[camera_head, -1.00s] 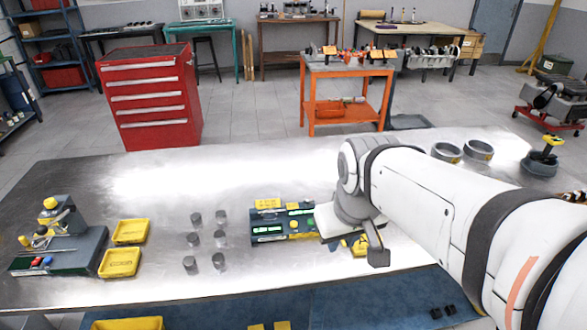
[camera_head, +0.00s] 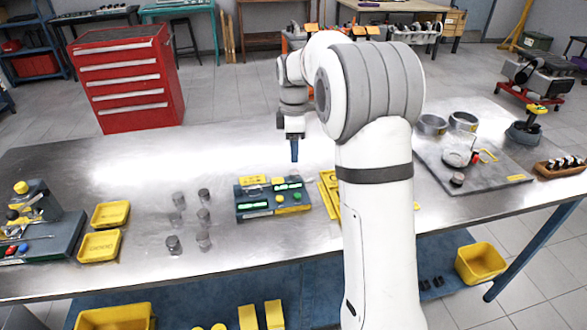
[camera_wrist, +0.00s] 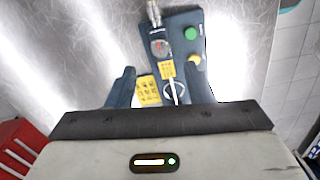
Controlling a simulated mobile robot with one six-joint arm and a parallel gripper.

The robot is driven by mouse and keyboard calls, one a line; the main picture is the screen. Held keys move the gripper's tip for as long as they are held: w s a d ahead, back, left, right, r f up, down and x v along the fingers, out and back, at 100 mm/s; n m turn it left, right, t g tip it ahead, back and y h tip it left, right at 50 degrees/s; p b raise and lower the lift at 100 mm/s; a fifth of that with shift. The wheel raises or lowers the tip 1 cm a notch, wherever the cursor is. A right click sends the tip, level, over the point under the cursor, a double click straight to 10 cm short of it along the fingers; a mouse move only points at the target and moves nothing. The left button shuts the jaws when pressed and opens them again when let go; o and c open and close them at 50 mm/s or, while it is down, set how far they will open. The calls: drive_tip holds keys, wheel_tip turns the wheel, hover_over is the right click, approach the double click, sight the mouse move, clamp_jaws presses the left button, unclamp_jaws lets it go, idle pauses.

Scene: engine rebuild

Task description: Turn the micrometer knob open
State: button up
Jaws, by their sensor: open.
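A blue-grey measuring box (camera_head: 262,207) with green displays stands on the steel table, with green and yellow buttons on top. The wrist view shows a blue-grey body (camera_wrist: 180,18) with a green button (camera_wrist: 192,33), a yellow button, a dark round dial and yellow labels. A silver ribbed cylinder (camera_wrist: 153,12) at its top edge looks like the micrometer knob, but I cannot be sure. My gripper (camera_wrist: 163,85) is open, its fingers straddling the lower part of that body in the picture, holding nothing visible. In the head view my gripper (camera_head: 294,150) points down, above and behind the box.
Several small grey cylinders (camera_head: 203,215) stand left of the box. Yellow trays (camera_head: 100,246) lie farther left, beside a blue-grey stand (camera_head: 45,240). A dark mat (camera_head: 440,190) with rings lies right of my arm. The table's back left is clear.

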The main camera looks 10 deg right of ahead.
sight(294, 171)
wheel_tip(294, 171, down, 8)
drive_tip(key=shift+r+p, duration=0.2)
drive_tip(key=shift+p, duration=0.1)
drive_tip(key=shift+c, duration=0.3)
drive_tip(key=c, duration=0.9)
